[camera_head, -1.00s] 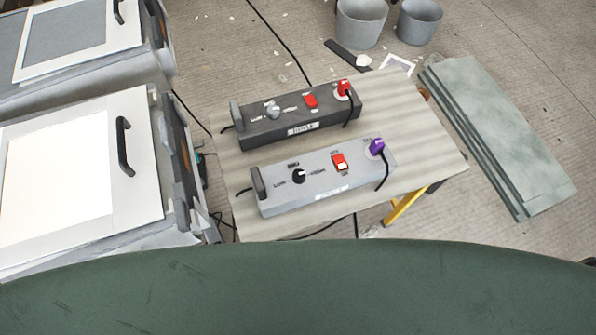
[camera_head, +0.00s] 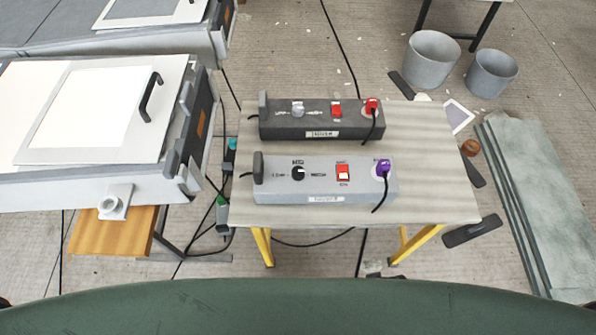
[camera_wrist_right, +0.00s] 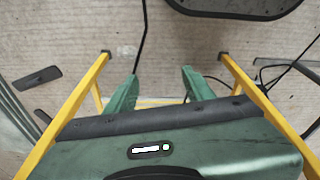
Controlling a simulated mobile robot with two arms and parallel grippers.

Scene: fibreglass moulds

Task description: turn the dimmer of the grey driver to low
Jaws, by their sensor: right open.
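The light grey driver (camera_head: 325,191) lies on a wooden-topped trestle table (camera_head: 430,205), nearer me than a dark grey driver (camera_head: 360,127). Its black dimmer knob (camera_head: 298,174) is on the left half, between small printed labels. A pale mark shows on the knob's right side. A red switch (camera_head: 343,174) and a purple plug (camera_head: 383,169) sit to its right. My right gripper (camera_wrist_right: 158,88) shows in the right wrist view, its green fingers apart with nothing between them. It is touching neither driver in view. My left gripper is not in view.
White-framed mould cabinets (camera_head: 172,110) stand left of the table. Buckets (camera_head: 432,60) and stacked green boards (camera_head: 535,190) lie to the right. Cables run over the floor. Yellow table legs (camera_wrist_right: 78,105) flank my right gripper in the wrist view.

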